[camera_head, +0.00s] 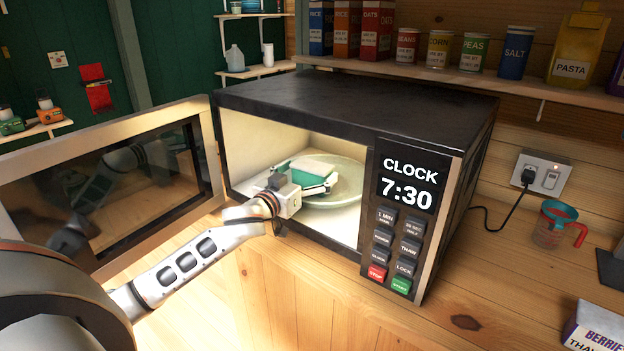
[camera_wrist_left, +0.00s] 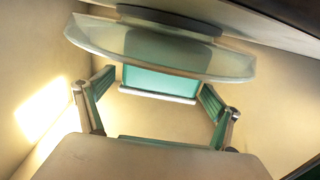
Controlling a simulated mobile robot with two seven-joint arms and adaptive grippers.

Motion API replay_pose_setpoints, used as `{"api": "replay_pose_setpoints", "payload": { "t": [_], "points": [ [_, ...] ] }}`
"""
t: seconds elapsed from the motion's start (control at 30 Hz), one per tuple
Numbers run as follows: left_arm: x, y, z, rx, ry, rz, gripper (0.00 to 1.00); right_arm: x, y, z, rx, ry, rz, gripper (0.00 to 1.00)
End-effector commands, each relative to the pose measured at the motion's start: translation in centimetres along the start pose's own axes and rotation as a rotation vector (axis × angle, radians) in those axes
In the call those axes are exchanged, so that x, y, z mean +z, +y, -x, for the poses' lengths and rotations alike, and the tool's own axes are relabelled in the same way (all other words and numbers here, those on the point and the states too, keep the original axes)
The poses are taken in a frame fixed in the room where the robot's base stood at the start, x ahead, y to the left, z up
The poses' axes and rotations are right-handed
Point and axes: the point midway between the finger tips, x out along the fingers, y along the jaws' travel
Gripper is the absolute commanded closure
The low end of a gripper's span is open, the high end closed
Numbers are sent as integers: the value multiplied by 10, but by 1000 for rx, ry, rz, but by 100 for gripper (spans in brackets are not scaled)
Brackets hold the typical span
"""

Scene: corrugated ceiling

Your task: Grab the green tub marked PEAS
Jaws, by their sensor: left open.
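A green tub with a white lid (camera_head: 314,166) sits on the glass turntable (camera_head: 350,187) inside the open microwave. No lettering on it is readable. My left gripper (camera_head: 308,180) is inside the cavity, at the near side of the tub. In the left wrist view its open fingers (camera_wrist_left: 158,87) stand to either side of the green tub (camera_wrist_left: 160,80), with a gap at each side. The gripper hides part of the tub in the head view. My right gripper is not in view.
The microwave's door (camera_head: 110,185) stands open at the left, close to my left arm. The control panel (camera_head: 405,215) borders the opening on the right. A green can marked PEAS (camera_head: 473,52) stands on the shelf above. A measuring cup (camera_head: 556,226) stands on the counter.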

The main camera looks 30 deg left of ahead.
Motion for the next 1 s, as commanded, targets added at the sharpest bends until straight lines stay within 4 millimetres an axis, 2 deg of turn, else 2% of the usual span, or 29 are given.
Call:
{"api": "replay_pose_setpoints", "payload": {
  "t": [0.17, 0.43, 0.47, 0.6, 0.63, 0.73, 0.77, 1.0],
  "points": [
    [1, 0, -15, 0, -1, -1, 8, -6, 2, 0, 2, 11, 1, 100],
    [1, 0, -17, 0, -1, -1, 8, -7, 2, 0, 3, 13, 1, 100],
    [1, 0, -17, 0, -1, -1, 14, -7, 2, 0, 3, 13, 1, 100],
    [1, 0, -17, 0, -1, -1, 50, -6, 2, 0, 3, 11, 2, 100],
    [1, 0, -17, 0, -1, -1, 54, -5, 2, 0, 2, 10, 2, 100],
    [0, 0, -16, 0, 0, -1, 54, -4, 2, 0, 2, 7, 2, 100],
    [0, 0, -16, 0, 0, -1, 57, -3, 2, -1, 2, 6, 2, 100],
    [-2, 0, -16, 0, 1, 0, 57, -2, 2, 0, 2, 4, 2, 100]
  ]
}}
